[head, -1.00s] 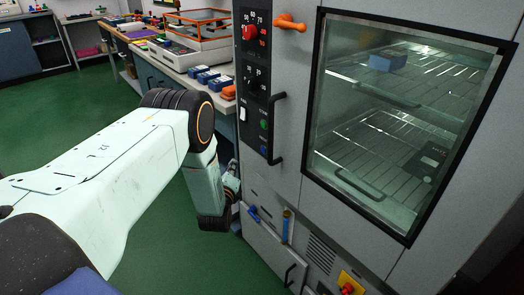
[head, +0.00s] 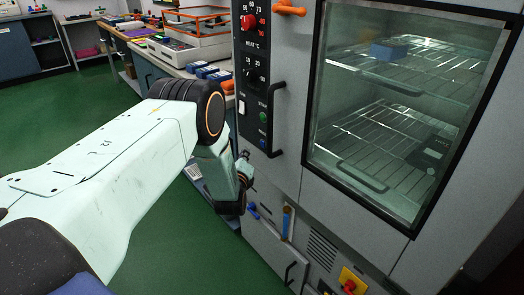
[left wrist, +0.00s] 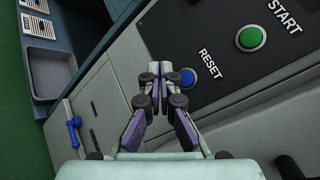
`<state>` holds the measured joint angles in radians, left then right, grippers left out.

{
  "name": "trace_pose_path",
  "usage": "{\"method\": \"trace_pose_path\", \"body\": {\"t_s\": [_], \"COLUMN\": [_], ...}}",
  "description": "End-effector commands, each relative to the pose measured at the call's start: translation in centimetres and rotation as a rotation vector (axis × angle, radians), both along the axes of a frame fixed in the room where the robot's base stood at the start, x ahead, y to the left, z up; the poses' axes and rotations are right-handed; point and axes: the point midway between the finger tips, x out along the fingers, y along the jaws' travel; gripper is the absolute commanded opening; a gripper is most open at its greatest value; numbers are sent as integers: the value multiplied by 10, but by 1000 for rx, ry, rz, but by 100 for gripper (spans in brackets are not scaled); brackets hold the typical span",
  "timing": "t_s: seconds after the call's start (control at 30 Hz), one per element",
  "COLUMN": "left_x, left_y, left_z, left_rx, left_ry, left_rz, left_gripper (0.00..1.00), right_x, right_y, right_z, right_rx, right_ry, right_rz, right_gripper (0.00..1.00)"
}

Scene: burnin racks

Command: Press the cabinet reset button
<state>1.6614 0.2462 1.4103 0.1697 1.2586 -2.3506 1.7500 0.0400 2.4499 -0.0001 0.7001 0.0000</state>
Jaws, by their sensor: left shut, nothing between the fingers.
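The blue reset button (left wrist: 187,78) sits on the dark control panel in the left wrist view, beside the printed word RESET. In the head view the reset button (head: 263,145) is small, low on the panel. My left gripper (left wrist: 168,75) is shut and empty. Its fingertips appear just left of the blue button in the wrist view; I cannot tell whether they touch the panel. In the head view the left gripper (head: 246,158) is near the lower left edge of the panel, partly hidden by my wrist. My right gripper is not in view.
The green start button (left wrist: 251,38) is up and right of the reset button. A black handle (head: 276,120) stands out right of the panel. The glass-doored cabinet (head: 400,115) fills the right side. A bench with blue boxes (head: 207,72) stands behind my left arm.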

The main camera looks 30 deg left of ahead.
Motion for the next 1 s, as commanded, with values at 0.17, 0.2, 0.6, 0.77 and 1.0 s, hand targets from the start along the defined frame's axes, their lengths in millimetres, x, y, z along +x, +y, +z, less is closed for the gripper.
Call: {"method": "trace_pose_path", "body": {"t_s": [0.17, 0.2, 0.6, 0.77, 1.0], "left_x": [20, 23, 36, 36, 36], "left_y": [-9, -10, -15, -15, -15], "left_z": [-2, -2, 1, 1, 0], "left_rx": [1, -1, 0, 0, 0], "left_ry": [-3, -1, 0, 0, 1], "left_rz": [-1, -1, 0, 0, -1], "left_gripper": [0, 0, 0, 0, 0], "right_x": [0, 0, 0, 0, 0], "right_y": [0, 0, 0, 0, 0], "right_z": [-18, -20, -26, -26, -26], "right_rx": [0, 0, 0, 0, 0], "right_ry": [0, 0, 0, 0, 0], "right_rz": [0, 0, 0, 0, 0], "right_gripper": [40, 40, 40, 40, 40]}}
